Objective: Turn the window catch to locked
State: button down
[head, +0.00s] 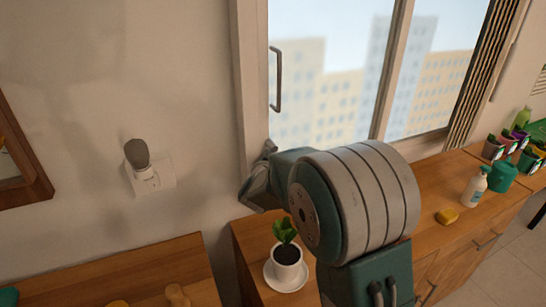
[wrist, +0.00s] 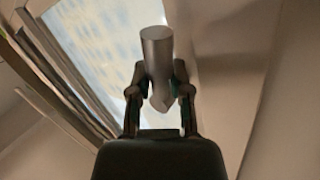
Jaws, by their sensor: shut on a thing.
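The window (head: 330,75) stands at the upper middle of the head view, with a pale frame and a dark D-shaped pull handle (head: 276,78) on its left side. My gripper (head: 258,180) is at the lower left corner of the window frame. In the wrist view my gripper (wrist: 159,84) has its two fingers on either side of a grey metal cylindrical piece (wrist: 157,48), which appears to be the lever of the window catch. The fingers are shut on it. In the head view this piece is hidden by my gripper and arm. Whether the catch is turned cannot be told.
A potted plant (head: 287,255) on a saucer stands on the wooden counter below my arm. A spray bottle (head: 475,187), a yellow sponge (head: 447,217) and a green container (head: 502,176) are farther right. A wall plug-in device (head: 140,160) is at left.

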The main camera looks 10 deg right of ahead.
jog(key=c, duration=0.8)
grip_release()
jog(key=shift+a, duration=0.1)
jog(key=shift+s, duration=0.15)
jog(key=v, duration=1.1)
jog(key=shift+s+a, duration=0.25)
jog(key=shift+s, duration=0.1)
